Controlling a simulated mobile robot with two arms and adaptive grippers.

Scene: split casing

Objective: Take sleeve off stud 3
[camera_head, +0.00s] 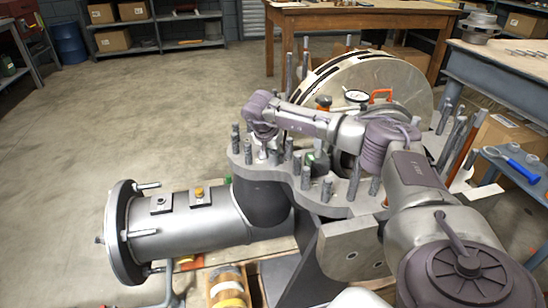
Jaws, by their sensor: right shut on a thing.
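My right arm reaches in from the lower right, across the split casing (262,184). My right gripper (262,139) points down over the left part of the casing flange, among the upright studs. It is shut on a small, bright metal piece, which appears to be the sleeve (263,153). The gripper hides much of it, and I cannot tell whether it still surrounds a stud. Neighbouring grey studs stand at the left edge (235,140) and nearer the front (306,177). No stud number is readable. My left gripper is not in view.
A large round casing part (385,80) stands behind the flange, with a dial gauge (356,97) before it. A flanged pipe (180,228) extends left. A workbench with a blue tool (522,170) is at the right. The floor at left is clear.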

